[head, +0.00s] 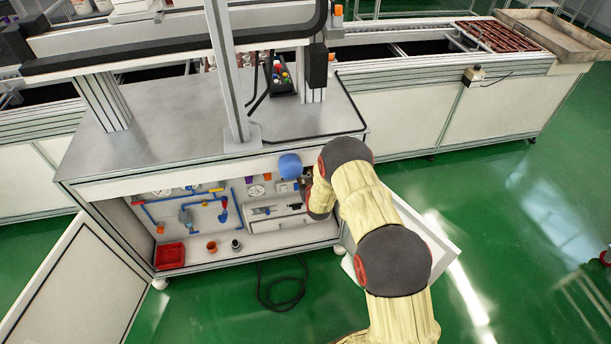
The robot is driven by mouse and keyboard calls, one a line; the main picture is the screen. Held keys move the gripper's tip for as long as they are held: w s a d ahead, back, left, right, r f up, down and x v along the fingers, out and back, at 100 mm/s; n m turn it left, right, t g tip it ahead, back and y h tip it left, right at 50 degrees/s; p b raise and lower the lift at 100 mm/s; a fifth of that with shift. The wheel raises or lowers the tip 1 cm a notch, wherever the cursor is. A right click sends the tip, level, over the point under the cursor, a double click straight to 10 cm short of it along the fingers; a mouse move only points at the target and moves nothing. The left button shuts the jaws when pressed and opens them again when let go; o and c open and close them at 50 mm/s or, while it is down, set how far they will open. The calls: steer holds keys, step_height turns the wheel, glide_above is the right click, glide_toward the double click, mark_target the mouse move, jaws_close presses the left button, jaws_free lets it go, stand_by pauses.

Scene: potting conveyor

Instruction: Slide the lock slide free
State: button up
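I cannot single out the lock slide for certain at this size. A small grey metal fitting (264,211) sits on the cabinet's back panel, above a white box, and may be part of it. My arm reaches in from the lower right to the right side of the open cabinet. My gripper (304,182) is small and dark at the cabinet opening, right of and a little above that fitting. My own wrist partly hides it, so its fingers and anything between them are unclear. A rounded blue part (290,165) shows just above and left of it.
The cabinet holds blue pipes with valves (185,212), gauges, a red tray (169,255) and two small cups (212,246). Its left door (75,290) and right door (440,250) stand open. A black cable (280,290) lies on the green floor in front.

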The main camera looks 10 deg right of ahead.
jaws_close()
stand_by(0.7)
